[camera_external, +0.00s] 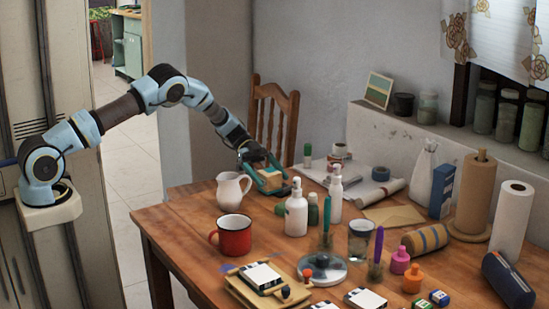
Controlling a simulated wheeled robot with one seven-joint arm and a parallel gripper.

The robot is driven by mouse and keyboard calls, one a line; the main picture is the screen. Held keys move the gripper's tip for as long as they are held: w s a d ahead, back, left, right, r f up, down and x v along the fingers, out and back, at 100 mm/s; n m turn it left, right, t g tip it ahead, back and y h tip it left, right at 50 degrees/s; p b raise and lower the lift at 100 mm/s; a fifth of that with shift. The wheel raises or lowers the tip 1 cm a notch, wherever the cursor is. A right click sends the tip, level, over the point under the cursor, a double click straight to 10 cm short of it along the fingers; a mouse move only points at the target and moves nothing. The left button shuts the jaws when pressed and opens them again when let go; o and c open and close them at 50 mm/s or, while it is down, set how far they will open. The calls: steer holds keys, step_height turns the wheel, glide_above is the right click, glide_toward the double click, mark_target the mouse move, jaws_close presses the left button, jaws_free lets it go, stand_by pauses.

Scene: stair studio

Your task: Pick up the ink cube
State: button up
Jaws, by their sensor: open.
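My gripper (266,183) is at the end of the outstretched arm, low over the far left part of the wooden table. Its teal fingers are open around or just beside a small tan block (270,182); I cannot tell whether they touch it. Two small cubes with coloured, labelled faces, one blue (439,298) and one green (421,304), sit at the front right, far from my gripper. Which of these is the ink cube cannot be told from this view.
A wooden chair (273,125) is behind. Paper rolls, jars and pink and orange bottles crowd the right side. The table's left edge is mostly clear.

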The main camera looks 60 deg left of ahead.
mark_target(275, 182)
steer(key=shift+x, duration=1.55)
jaws_close()
steer(key=w+r+n+t+p, duration=0.2)
steer(key=w+r+n+t, duration=0.25)
steer(key=r, duration=0.55)
steer(key=shift+t+y, duration=0.4)
steer(key=shift+t, duration=0.05)
steer(key=f, duration=0.5)
steer(key=f+p, duration=0.1)
steer(key=f, duration=0.3)
steer(key=shift+s+a+f, duration=0.15)
steer(key=shift+s+f, duration=0.05)
steer(key=shift+f, duration=0.2)
